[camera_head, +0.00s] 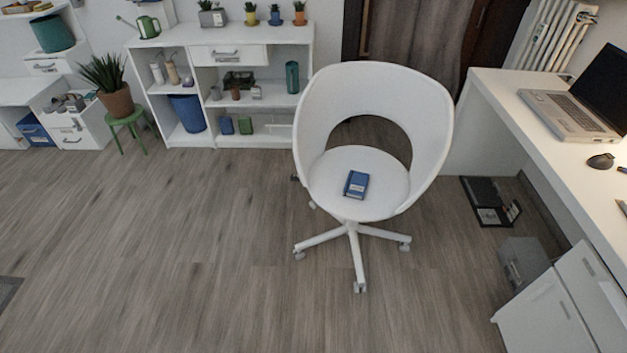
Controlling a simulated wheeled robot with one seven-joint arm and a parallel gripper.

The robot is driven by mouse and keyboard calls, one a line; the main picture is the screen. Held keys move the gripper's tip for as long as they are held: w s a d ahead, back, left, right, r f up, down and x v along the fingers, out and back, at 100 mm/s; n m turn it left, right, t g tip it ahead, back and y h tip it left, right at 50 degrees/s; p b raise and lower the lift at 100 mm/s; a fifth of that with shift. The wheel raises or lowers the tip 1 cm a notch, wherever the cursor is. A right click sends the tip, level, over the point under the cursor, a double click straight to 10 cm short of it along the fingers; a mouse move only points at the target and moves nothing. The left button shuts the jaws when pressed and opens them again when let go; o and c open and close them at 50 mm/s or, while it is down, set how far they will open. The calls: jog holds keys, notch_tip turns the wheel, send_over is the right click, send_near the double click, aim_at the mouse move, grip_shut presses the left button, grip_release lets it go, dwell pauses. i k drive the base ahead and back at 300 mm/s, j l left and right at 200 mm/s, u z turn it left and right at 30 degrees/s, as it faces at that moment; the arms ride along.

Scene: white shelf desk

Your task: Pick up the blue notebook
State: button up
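The blue notebook (356,184) lies flat on the seat of a white swivel chair (330,205). It is small and blue, with a pale label on its cover, and sits near the middle of the seat toward the front edge. Nothing covers it from this side. My gripper is not in this view.
The chair's curved back (375,88) rises behind the notebook, and its base spreads over the wood floor (180,270). A white desk (530,130) with a laptop (575,110) stands right, a white shelf (225,50) back left. The front and left floor is clear.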

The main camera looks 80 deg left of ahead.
aim_at(357, 182)
jog(key=u, duration=2.15)
jog(key=i+l+u, duration=0.25)
jog(key=i+l, duration=0.15)
jog(key=l, duration=0.2)
jog(key=i+l+u, duration=0.3)
jog(key=l, duration=0.35)
jog(key=i+l+u, duration=0.25)
jog(key=l, duration=0.5)
jog(key=i+l+u, duration=0.15)
jog(key=l, duration=0.25)
jog(key=i, duration=0.1)
